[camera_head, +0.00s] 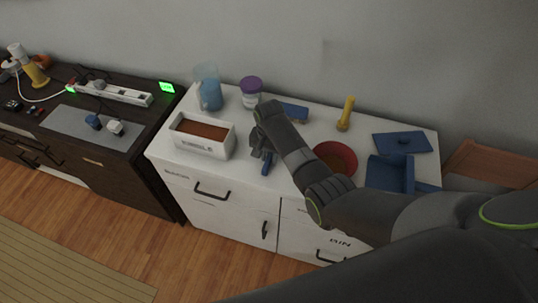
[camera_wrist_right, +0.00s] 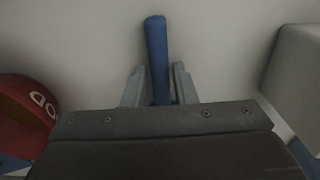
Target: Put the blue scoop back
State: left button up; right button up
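The blue scoop shows as a blue handle (camera_head: 266,165) at my right gripper (camera_head: 261,151), above the white cabinet top. In the right wrist view the handle (camera_wrist_right: 156,48) runs between the two grey fingers of my right gripper (camera_wrist_right: 160,84) and sticks out past their tips. The fingers lie close on both sides; whether they press on it is unclear. The gripper body hides the rest of the scoop. A white bin (camera_head: 203,149) with brown contents stands left of the gripper. My left gripper is not in view.
A red bowl (camera_head: 335,155) stands right of the gripper, partly behind my arm. A blue box (camera_head: 388,174), a blue lid (camera_head: 402,142), a yellow flashlight (camera_head: 346,113), a purple-lidded jar (camera_head: 251,95) and a blue pitcher (camera_head: 211,96) share the white cabinet top (camera_head: 230,177).

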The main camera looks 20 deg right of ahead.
aim_at(269, 157)
jog(key=shift+o, duration=1.2)
notch_tip(269, 157, up, 12)
jog(key=shift+r, duration=0.2)
